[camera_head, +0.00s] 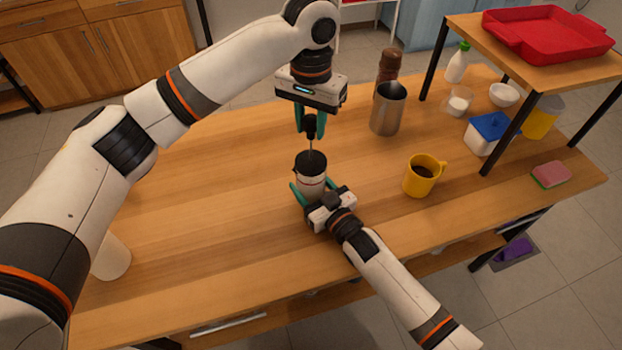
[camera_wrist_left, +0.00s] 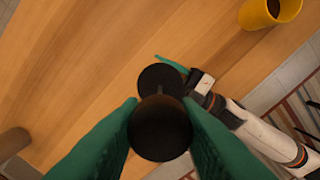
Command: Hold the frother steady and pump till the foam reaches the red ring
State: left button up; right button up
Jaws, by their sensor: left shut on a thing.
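The frother (camera_head: 311,184) stands upright on the wooden table, a pale cylinder with a dark lid and a thin reddish band. Its thin rod rises from the lid to a black knob (camera_head: 311,127). My left gripper (camera_head: 310,122) is shut on this knob from above, with the rod well out of the lid. The left wrist view shows the round black knob (camera_wrist_left: 160,128) between the green fingers, with the lid (camera_wrist_left: 160,78) beyond it. My right gripper (camera_head: 314,192) has its fingers on either side of the frother body; whether they press on it is unclear. I cannot see the foam level.
A yellow mug (camera_head: 421,177) of dark liquid stands to the right. A raised shelf (camera_head: 470,40) with a red tray (camera_head: 548,32) is at far right. The table's left part is mostly clear.

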aim_at(311, 160)
pick_arm(q)
jog(key=shift+f, duration=3.2)
jog(key=o, duration=1)
jog(key=shift+r, duration=0.1)
jog(key=shift+r, duration=3.5)
